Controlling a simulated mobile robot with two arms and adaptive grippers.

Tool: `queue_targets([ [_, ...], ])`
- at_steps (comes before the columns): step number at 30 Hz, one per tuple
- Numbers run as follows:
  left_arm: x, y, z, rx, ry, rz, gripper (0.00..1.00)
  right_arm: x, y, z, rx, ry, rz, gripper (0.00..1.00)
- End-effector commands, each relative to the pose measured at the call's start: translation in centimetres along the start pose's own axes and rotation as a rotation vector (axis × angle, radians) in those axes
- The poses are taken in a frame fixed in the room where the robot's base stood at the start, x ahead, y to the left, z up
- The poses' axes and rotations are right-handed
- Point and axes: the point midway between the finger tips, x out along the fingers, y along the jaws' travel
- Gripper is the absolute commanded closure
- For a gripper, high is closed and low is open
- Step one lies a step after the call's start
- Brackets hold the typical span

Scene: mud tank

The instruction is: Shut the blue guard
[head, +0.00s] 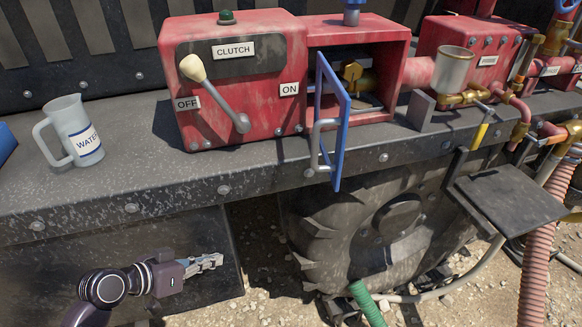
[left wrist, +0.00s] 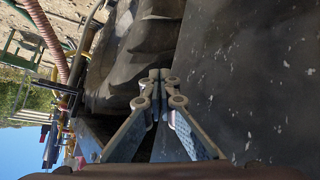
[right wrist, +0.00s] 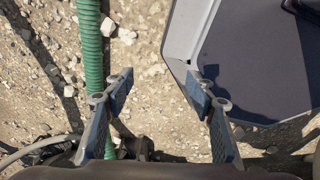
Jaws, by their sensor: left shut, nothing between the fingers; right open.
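The blue guard (head: 343,124) is a framed panel hinged at the front of a red housing (head: 404,70). It stands swung open, edge-on toward me, with a grey handle (head: 318,145) on its left face. Brass fittings (head: 351,75) show inside the opening. My left gripper (head: 218,262) is low at the left, below the ledge and well apart from the guard. It is shut and empty, and its closed fingers also show in the left wrist view (left wrist: 158,85). My right gripper (right wrist: 162,88) is open and empty above gravel in the right wrist view; the head view does not show it.
A red clutch box (head: 236,80) with a lever stands left of the guard. A water jug (head: 75,130) is on the ledge (head: 200,185). A large tyre (head: 340,235) is below. A green hose (right wrist: 91,45) runs near my right gripper. A dark plate (head: 510,195) juts out at right.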

Motion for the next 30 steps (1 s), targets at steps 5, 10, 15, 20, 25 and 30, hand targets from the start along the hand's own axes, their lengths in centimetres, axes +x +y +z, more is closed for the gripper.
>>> queue_targets([
  [5, -5.6, 6.2, -9.6, 0.184, 0.164, 0.192, 1.00, 1.0, -0.9, -0.3, 0.004, 0.005, -0.010, 0.49],
  [10, -12.9, 13.9, -16.3, 0.385, 0.307, 0.404, 1.00, 1.6, -1.7, -1.3, 0.004, 0.018, -0.019, 0.49],
  [15, -18.7, 17.5, -21.1, 0.466, 0.440, 0.526, 1.00, 1.7, -1.4, -0.8, 0.002, 0.013, -0.016, 0.49],
  [20, -21.5, 19.2, -22.9, 0.495, 0.496, 0.583, 1.00, 1.7, -1.0, -0.4, 0.000, 0.008, -0.011, 0.49],
  [25, -21.5, 19.9, -23.5, 0.497, 0.506, 0.594, 1.00, 1.2, -0.8, -0.4, -0.001, 0.007, -0.009, 0.49],
  [30, -20.2, 21.3, -24.2, 0.496, 0.505, 0.596, 1.00, -0.1, -0.7, -0.5, 0.000, 0.006, -0.008, 0.49],
])
